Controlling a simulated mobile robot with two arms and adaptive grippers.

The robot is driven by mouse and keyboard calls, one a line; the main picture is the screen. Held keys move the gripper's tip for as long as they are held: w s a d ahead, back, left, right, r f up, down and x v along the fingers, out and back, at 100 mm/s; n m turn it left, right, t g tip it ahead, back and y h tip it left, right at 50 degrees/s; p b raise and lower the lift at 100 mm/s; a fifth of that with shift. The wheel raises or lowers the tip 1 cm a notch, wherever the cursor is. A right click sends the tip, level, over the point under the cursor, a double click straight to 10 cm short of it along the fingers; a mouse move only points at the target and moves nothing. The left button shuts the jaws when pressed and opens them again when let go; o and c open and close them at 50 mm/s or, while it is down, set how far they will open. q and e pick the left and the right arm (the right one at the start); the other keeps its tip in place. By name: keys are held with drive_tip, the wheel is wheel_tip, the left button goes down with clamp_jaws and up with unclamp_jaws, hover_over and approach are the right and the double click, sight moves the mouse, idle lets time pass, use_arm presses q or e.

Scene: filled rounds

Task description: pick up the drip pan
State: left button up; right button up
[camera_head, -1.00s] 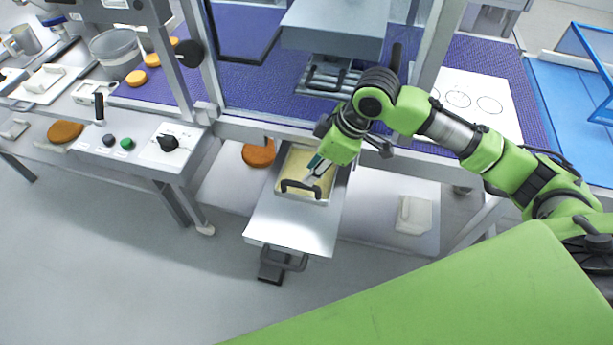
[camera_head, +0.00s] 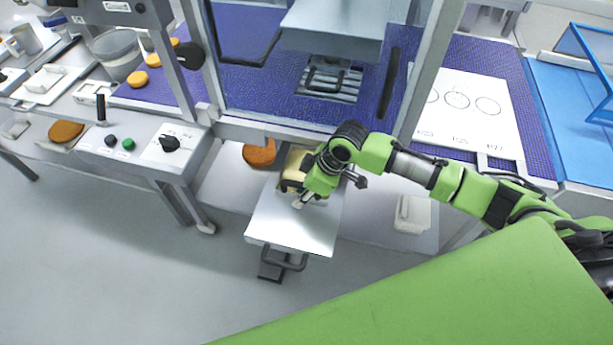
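The drip pan (camera_head: 292,163) is a shallow metal pan with a pale yellow filling. It sits at the back of a pulled-out metal drawer (camera_head: 290,226) under the machine. Its dark front handle (camera_head: 292,186) shows only partly beside my gripper. My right gripper (camera_head: 303,203) points down over the pan's front edge, close to the handle. My wrist hides much of the pan and the fingers. I cannot tell whether the fingers are open or shut on the handle. My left gripper is not in view.
The drawer has a dark front handle (camera_head: 285,262). An orange-brown round (camera_head: 259,152) lies left of the pan on the lower shelf, and a white container (camera_head: 412,213) stands to the right. The machine's frame and purple belt (camera_head: 240,75) are above. The floor in front is clear.

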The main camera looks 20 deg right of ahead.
clamp_jaws()
drive_tip(key=shift+r, duration=0.15)
